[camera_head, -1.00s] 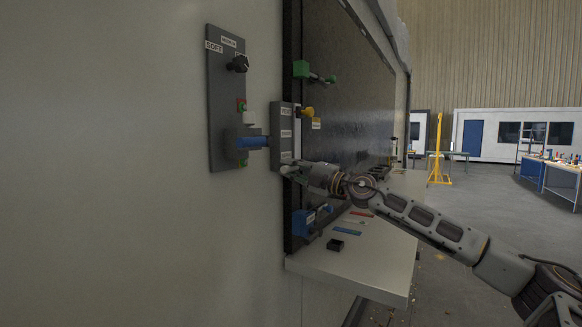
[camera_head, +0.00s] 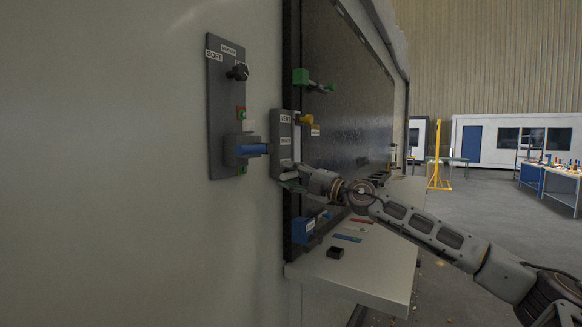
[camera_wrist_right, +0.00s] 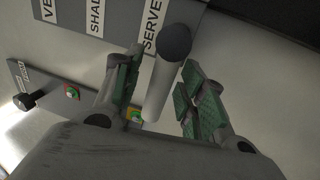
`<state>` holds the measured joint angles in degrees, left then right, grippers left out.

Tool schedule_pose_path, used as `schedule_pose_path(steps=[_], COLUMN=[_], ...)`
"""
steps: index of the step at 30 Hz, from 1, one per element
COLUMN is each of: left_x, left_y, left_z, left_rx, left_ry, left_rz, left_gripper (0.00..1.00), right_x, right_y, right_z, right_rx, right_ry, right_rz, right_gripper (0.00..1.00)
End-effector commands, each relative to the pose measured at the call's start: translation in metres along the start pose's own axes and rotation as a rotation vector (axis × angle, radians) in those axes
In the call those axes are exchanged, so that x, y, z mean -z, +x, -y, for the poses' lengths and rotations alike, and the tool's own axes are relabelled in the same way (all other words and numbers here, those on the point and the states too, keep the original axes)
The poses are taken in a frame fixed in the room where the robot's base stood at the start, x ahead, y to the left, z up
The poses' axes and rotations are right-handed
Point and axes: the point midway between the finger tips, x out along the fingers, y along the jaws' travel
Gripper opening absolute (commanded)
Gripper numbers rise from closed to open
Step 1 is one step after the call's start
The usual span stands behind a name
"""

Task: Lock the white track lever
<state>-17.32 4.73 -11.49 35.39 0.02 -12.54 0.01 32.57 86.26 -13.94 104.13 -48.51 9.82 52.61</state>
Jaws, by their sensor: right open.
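A white lever (camera_wrist_right: 160,90) with a dark rounded end (camera_wrist_right: 173,42) shows in the right wrist view, beside the label reading SERVE. My right gripper (camera_wrist_right: 162,88) is open, with one green-padded finger on each side of the white shaft. Gaps show on both sides, though depth is hard to judge. In the head view my right gripper (camera_head: 287,178) is at the lower end of the grey labelled block (camera_head: 284,130); the white lever is not clear there. My left gripper is not in view.
Left of the block is a dark panel (camera_head: 222,110) with a black knob (camera_head: 238,72) and a blue handle (camera_head: 252,150). A yellow lever (camera_head: 304,119) and a green fitting (camera_head: 301,77) are nearby. A blue fitting (camera_head: 302,228) stands above a shelf (camera_head: 360,275) with small items.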

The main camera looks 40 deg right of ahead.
Motion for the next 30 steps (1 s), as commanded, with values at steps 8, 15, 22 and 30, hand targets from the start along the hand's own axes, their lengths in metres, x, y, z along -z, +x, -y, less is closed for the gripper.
schedule_pose_path(steps=[8,15,22,30], left_x=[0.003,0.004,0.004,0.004], left_y=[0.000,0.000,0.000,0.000], left_z=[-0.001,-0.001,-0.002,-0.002], left_rx=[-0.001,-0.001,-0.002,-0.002], left_ry=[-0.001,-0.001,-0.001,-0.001], left_rz=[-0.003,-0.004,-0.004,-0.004], left_gripper=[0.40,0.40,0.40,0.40], right_x=[0.000,0.000,0.000,0.000], right_y=[0.001,0.002,0.003,0.004], right_z=[-0.004,-0.009,-0.014,-0.022], right_rx=[-0.002,-0.002,-0.003,-0.006], right_ry=[-0.001,0.000,-0.001,0.000], right_rz=[-0.001,-0.002,-0.002,0.000], right_gripper=[0.41,0.41,0.41,0.41])
